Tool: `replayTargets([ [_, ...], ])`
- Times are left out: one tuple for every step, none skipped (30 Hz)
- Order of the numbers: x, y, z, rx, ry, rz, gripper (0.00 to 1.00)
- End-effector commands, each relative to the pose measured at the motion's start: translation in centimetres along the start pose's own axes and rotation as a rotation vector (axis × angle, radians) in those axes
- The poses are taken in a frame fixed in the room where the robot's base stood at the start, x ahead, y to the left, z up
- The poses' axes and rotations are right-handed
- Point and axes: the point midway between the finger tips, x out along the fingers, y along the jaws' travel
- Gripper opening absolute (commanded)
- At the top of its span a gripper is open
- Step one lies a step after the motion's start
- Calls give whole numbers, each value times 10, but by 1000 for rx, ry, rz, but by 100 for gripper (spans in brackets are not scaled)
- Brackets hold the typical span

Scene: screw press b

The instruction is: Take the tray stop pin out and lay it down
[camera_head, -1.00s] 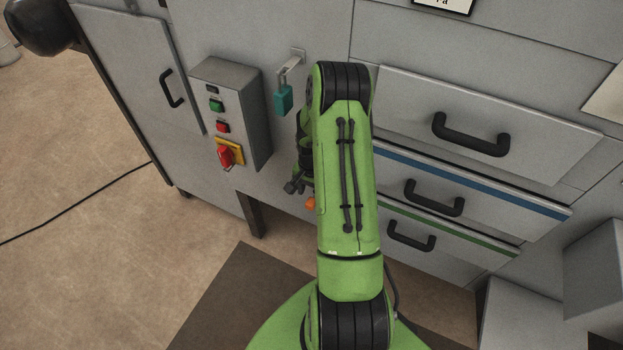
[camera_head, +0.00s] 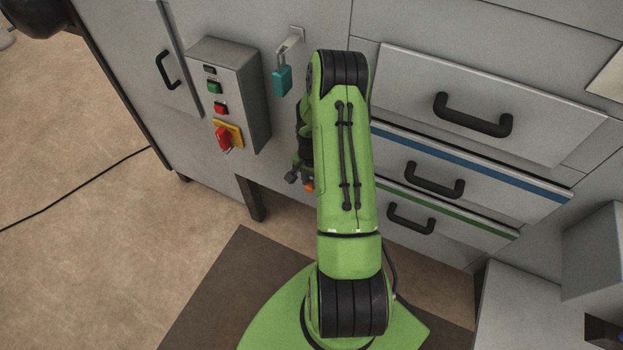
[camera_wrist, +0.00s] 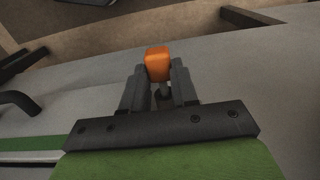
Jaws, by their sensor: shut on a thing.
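The tray stop pin has an orange block-shaped head (camera_wrist: 158,64), which sits between my gripper's dark fingertips (camera_wrist: 158,85) in the wrist view. My gripper is shut on it. A short grey shaft part shows between the fingers. In the head view a small orange patch of the pin (camera_head: 309,186) shows beside my green arm, near my gripper (camera_head: 295,178), most of which the arm hides. I cannot tell whether the shaft is still in a hole.
A grey control box (camera_head: 228,95) with a red switch and a teal padlock (camera_head: 282,80) are on the cabinet front left of my arm. Drawers with black handles (camera_head: 473,114) are on the right. A dark mat (camera_head: 215,275) lies on the floor.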

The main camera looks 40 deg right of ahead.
Motion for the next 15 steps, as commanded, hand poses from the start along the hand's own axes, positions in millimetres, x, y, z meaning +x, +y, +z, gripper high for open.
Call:
replayTargets([
  [0, 0, 0, 0, 0, 0, 7],
  [0, 0, 0, 0, 0, 0, 2],
  [0, 0, 0, 0, 0, 0, 0],
  [0, 0, 0, 0, 0, 0, 0],
  [0, 0, 0, 0, 0, 0, 0],
  [0, 0, 0, 0, 0, 0, 0],
  [0, 0, 1, -1, 0, 0, 0],
  [0, 0, 2, -1, 0, 0, 0],
  [0, 0, 3, -1, -1, 0, 0],
  [0, 0, 4, -1, -1, 0, 0],
  [0, 0, 5, -1, -2, 1, 0],
  [0, 0, 6, -2, -2, 1, 0],
  [0, 0, 7, -2, -2, 1, 0],
  [0, 0, 8, -2, -2, 1, 0],
  [0, 0, 9, -2, -1, 0, 0],
])
